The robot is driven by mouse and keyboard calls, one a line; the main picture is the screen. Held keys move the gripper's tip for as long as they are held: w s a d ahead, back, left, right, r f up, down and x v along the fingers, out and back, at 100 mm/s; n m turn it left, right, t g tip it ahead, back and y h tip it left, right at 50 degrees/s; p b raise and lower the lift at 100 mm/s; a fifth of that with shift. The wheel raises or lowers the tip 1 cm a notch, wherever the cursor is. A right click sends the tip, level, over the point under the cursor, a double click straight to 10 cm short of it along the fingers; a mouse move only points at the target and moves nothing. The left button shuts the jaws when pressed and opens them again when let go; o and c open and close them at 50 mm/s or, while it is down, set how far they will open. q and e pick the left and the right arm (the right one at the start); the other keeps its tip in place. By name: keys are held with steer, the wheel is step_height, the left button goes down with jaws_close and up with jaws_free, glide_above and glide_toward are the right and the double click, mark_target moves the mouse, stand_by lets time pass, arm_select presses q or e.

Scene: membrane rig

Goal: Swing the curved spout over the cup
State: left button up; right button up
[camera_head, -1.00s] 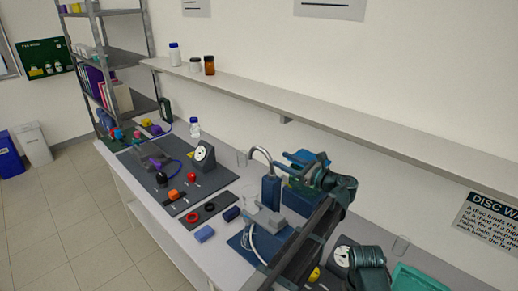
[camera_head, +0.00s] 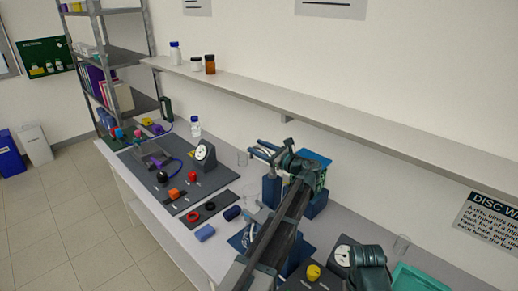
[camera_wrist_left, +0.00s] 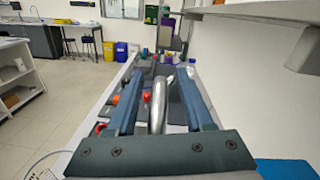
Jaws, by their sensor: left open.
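The curved metal spout (camera_wrist_left: 158,108) stands between the two fingers of my left gripper (camera_wrist_left: 161,80) in the left wrist view, with a gap on either side. In the head view the left gripper (camera_head: 263,151) is at the spout's bend, and the gripper and arm hide most of the spout. The blue block (camera_head: 271,188) under the spout shows partly beside the arm. My right gripper is not in view.
A dial gauge (camera_head: 204,155) stands on the dark mat to the left. A long wall shelf (camera_head: 330,137) runs above the bench.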

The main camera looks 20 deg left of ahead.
arm_select(q)
jaws_close()
steer(key=shift+w+r, duration=0.1)
steer(key=shift+w, duration=0.05)
stand_by(1.2)
